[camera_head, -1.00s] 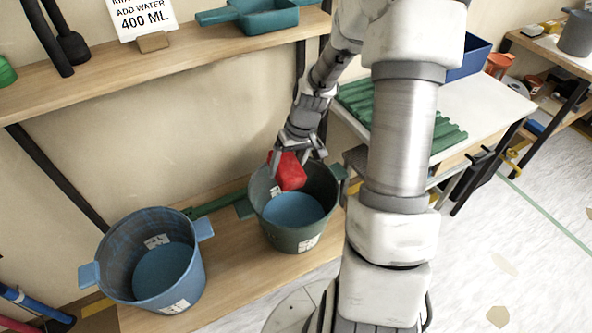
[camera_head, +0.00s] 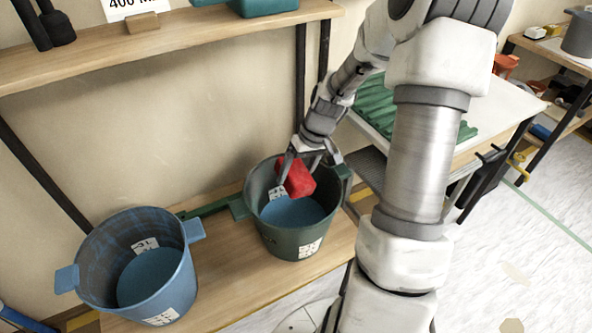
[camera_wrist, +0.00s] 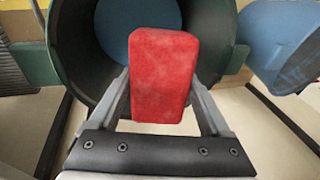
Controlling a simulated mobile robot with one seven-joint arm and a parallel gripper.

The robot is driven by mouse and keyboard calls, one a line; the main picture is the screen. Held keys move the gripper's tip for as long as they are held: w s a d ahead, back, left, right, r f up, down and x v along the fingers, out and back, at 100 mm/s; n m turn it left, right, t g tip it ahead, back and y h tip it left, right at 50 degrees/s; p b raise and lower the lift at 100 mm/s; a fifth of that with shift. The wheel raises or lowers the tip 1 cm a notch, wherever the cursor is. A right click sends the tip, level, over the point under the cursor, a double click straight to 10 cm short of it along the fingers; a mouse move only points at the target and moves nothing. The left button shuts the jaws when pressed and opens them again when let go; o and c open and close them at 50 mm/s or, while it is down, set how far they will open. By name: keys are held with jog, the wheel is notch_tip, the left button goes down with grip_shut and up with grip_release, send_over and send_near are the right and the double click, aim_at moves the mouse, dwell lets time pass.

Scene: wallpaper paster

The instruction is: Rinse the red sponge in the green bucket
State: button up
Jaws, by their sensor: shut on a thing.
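The red sponge (camera_head: 297,178) is a block held by my gripper (camera_head: 297,166) at the mouth of the green bucket (camera_head: 291,244). My gripper is shut on it. In the wrist view the sponge (camera_wrist: 163,75) sits between the two fingers, over the bucket's dark opening. The bucket stands on a low wooden shelf and has blue water (camera_head: 292,212) in it. The sponge looks above the water surface and level with the upper inside of the bucket; the exact gap cannot be told.
A blue bucket (camera_head: 170,303) with blue water stands to the left on the same shelf (camera_head: 245,285). An upper shelf (camera_head: 170,38) runs above. A white table with green pieces (camera_head: 375,105) stands at the right. The floor at the right is mostly clear.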

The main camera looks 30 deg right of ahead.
notch_tip(320, 180, down, 15)
jog(key=b, duration=0.8)
jog(key=shift+b, duration=0.4)
jog(key=shift+f, duration=0.2)
dwell(0.6)
jog(key=shift+d+r, duration=0.15)
jog(key=shift+d, duration=1.35)
dwell(4.2)
